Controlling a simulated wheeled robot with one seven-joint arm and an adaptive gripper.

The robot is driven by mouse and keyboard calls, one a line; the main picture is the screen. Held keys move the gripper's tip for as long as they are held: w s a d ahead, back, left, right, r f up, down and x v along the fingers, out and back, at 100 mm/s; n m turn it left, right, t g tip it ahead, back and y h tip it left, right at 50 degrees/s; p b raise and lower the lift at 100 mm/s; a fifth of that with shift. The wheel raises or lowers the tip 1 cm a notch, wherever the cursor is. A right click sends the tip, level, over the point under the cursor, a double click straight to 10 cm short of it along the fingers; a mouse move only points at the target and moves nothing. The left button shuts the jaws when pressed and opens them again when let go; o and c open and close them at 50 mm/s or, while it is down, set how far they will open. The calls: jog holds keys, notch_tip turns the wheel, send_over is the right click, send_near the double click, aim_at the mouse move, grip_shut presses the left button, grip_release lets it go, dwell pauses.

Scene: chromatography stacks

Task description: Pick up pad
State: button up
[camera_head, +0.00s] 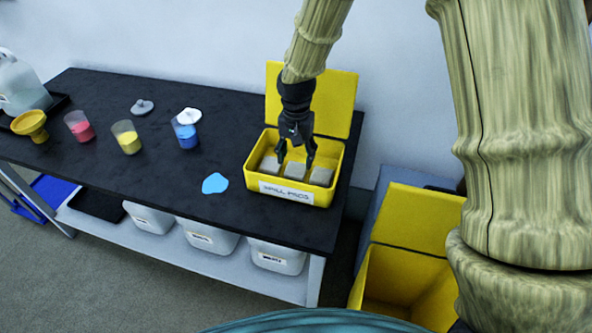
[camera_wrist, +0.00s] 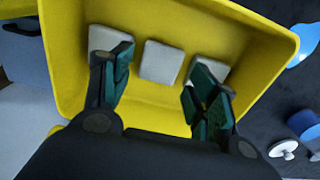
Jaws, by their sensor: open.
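Several grey pads sit in a row inside a yellow open box (camera_head: 254,183) labelled "SPILL PADS" on the black bench. The middle pad (camera_head: 295,171) has one pad (camera_head: 270,165) to its left and one (camera_head: 321,176) to its right. My gripper (camera_head: 296,163) is open and points down into the box, above the pads. In the wrist view, the middle pad (camera_wrist: 160,62) shows between and beyond my two fingers (camera_wrist: 160,95), and nothing is between them. The fingers partly cover the two outer pads. I cannot tell how far the fingertips are above the pads.
The box's yellow lid (camera_head: 338,100) stands open behind. A blue spill (camera_head: 215,183) lies left of the box. Beakers with blue (camera_head: 187,135), yellow (camera_head: 128,140) and red (camera_head: 79,127) liquid stand further left. A yellow open bin (camera_head: 390,283) is on the floor at right.

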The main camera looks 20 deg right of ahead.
aim_at(295, 170)
jog(key=shift+w+f, duration=0.65)
jog(key=shift+f, duration=0.25)
jog(key=shift+s+f+p, duration=0.3)
jog(key=shift+s+f, duration=0.15)
jog(key=shift+f, duration=0.05)
jog(key=f, duration=0.3)
jog(key=shift+w, duration=0.3)
jog(key=shift+s+f, duration=0.15)
jog(key=c, duration=0.4)
